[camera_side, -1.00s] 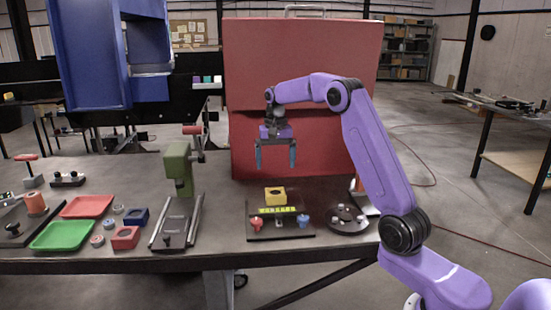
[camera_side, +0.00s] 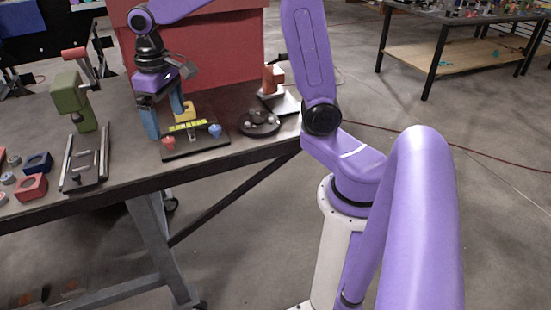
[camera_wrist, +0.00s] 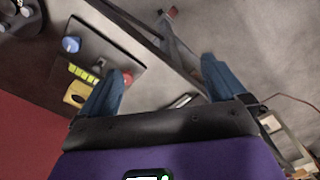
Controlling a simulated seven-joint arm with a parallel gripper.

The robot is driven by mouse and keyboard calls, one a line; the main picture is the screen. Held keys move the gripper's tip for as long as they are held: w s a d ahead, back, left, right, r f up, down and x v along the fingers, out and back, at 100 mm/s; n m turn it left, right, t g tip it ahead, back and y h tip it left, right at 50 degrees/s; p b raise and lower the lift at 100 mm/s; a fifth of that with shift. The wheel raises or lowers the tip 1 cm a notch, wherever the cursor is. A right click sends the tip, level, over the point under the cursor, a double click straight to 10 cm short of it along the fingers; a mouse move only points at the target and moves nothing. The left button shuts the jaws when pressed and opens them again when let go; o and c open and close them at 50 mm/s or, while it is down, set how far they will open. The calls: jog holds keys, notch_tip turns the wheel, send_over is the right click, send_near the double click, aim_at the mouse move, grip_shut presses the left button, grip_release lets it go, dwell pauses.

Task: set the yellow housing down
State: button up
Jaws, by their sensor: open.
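The yellow housing (camera_side: 186,107) rests at the back of a dark fixture plate (camera_side: 203,144), behind a bright yellow strip (camera_side: 187,126). In the side view my gripper's right finger covers part of it. My gripper (camera_side: 166,128) is open and empty, with blue fingers pointing down at the plate's left side. In the wrist view the yellow housing (camera_wrist: 76,94) lies left of my gripper (camera_wrist: 163,67), outside the two fingers and beside the left one. The gap between the fingers shows the table's edge and floor.
The plate carries a red knob (camera_side: 168,143) and a blue knob (camera_side: 215,130). A round dark tray (camera_side: 259,123) stands to the right. A green press (camera_side: 75,100) and a railed stand (camera_side: 85,160) are left. A red panel (camera_side: 225,55) rises behind.

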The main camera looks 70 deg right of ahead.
jog(key=s+f+n, duration=0.2)
jog(key=s+n, duration=0.3)
jog(key=s, duration=0.8)
jog(key=s+f+n, duration=0.2)
jog(key=s+n, duration=0.4)
jog(key=s, duration=0.6)
jog(key=shift+s+a+f, duration=0.35)
jog(key=shift+a, duration=0.05)
